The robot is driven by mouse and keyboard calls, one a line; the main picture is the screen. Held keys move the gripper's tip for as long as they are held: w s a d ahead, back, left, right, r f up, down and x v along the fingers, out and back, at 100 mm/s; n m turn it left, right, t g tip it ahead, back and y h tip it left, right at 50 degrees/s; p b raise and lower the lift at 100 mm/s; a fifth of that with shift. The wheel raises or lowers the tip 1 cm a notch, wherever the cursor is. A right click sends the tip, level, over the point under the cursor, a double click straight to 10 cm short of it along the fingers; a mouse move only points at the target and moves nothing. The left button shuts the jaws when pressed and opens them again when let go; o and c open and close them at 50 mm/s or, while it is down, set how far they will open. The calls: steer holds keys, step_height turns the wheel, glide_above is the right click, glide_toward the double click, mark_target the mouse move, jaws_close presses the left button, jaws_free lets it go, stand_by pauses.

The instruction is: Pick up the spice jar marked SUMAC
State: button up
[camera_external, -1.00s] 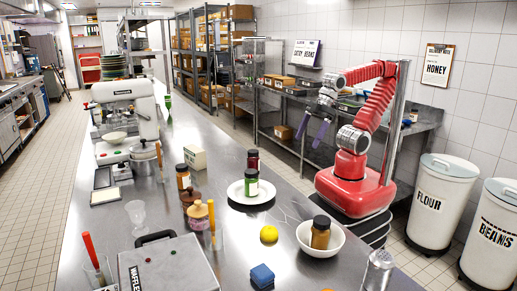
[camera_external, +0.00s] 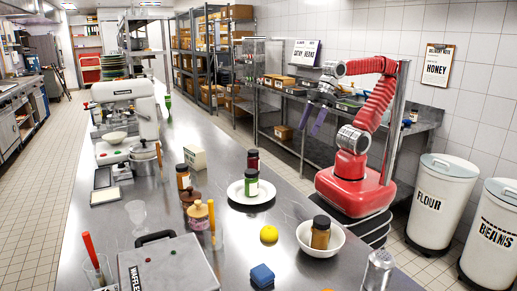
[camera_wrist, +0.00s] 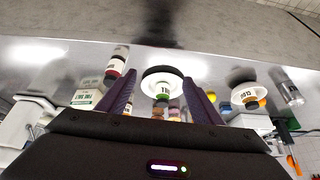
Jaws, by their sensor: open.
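My gripper (camera_external: 308,124) is open and empty, with its two purple fingers held in the air, apart from every jar. In the wrist view my gripper (camera_wrist: 160,77) has its fingers spread on either side of the white plate and green-labelled jar, seen farther off. No label reading SUMAC is legible. A dark-red jar (camera_external: 253,160) with a black lid stands on the counter behind the plate; it appears at upper left in the wrist view (camera_wrist: 117,63). The green-labelled jar (camera_external: 251,183) stands on the plate. A brown jar (camera_external: 320,233) stands in a white bowl. An orange-brown jar (camera_external: 183,178) stands farther left.
The steel counter (camera_external: 215,240) also holds a white plate (camera_external: 268,197), the bowl (camera_external: 342,246), a small box (camera_external: 195,158), a lemon (camera_external: 269,234), a blue sponge (camera_external: 262,276) and a waffle iron (camera_external: 168,266). Lidded bins (camera_external: 440,205) stand to the right of my base.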

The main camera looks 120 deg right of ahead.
steer(key=w+f+m+g+y, duration=0.1)
steer(key=w+f+m+y, duration=0.2)
steer(key=m, duration=0.5)
steer(key=w+f+m+y, duration=0.1)
steer(key=f+m+y, duration=0.1)
steer(key=m+y, duration=0.4)
steer(key=w+d+r+m+t, duration=0.3)
steer(key=d+m+t, duration=0.3)
steer(key=d+m, duration=0.3)
steer(key=w+d+r+m+t, duration=0.25)
steer(key=d+m+t, duration=0.35)
steer(key=d, duration=0.5)
glide_toward(255, 153)
steer(key=d, duration=0.2)
steer(key=shift+s+d+f+m+g, duration=0.2)
steer(key=shift+f+m+g, duration=0.1)
steer(key=shift+f+g, duration=0.1)
steer(key=shift+x, duration=4.35)
